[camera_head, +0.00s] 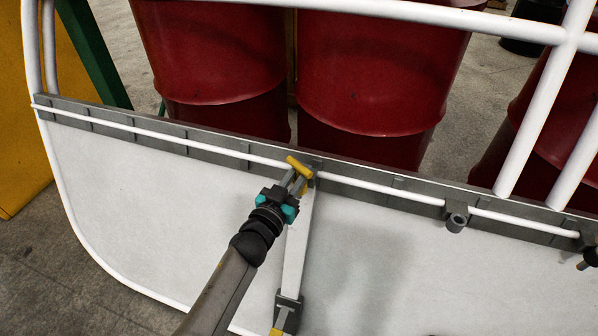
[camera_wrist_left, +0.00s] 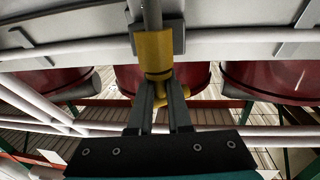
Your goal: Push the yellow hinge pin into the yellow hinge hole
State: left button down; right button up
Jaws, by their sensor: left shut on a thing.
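My left gripper (camera_head: 299,179) is at the grey hinge rail near the top of the white brace. It is shut on the yellow hinge pin (camera_head: 299,165), which shows as a short yellow bar at the fingertips. In the left wrist view, yellow of the pin (camera_wrist_left: 160,98) shows between the fingers of the left gripper (camera_wrist_left: 160,90). Straight ahead of them is a wider yellow collar, which looks like the yellow hinge hole (camera_wrist_left: 153,50). Pin and collar look lined up and close; I cannot tell how deep the pin sits.
The white panel (camera_head: 140,200) fills the middle, with a grey rail (camera_head: 215,145) and white rod along its top. White tube rails (camera_head: 430,15) cross above. Red drums (camera_head: 375,80) stand behind. A grey bracket (camera_head: 287,312) sits at the brace's lower end.

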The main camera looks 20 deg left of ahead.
pick_arm(q)
jog(key=shift+f+b, duration=0.35)
jog(key=shift+f, duration=0.15)
jog(key=shift+s+a+f, duration=0.1)
jog(key=shift+f, duration=0.05)
jog(key=c, duration=0.8)
grip_release()
jog(key=shift+o, duration=0.2)
